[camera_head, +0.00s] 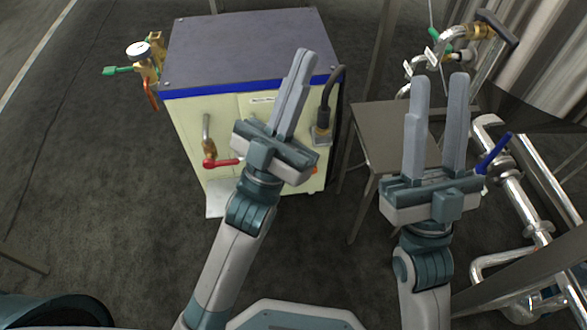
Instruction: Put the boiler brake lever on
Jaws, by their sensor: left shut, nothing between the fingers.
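The boiler (225,50) is a cream cabinet with a dark top and blue edge, left of centre. A red lever (220,162) on a brass fitting sticks out from its front, pointing right. I cannot tell for sure which part is the brake lever. My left gripper (301,57) is shut and empty. It overlaps the boiler's front and top in the picture and hides part of the front panel, just right of the red lever. My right gripper (438,88) is open and empty, right of the boiler, overlapping a small table.
A small grey table (385,130) stands right of the boiler. Metal pipes (520,205) with a blue lever (493,153) run along the right. A black cable plug (322,125) is on the boiler's front. A gauge (138,50) with brass valves is at its left. Floor at left is clear.

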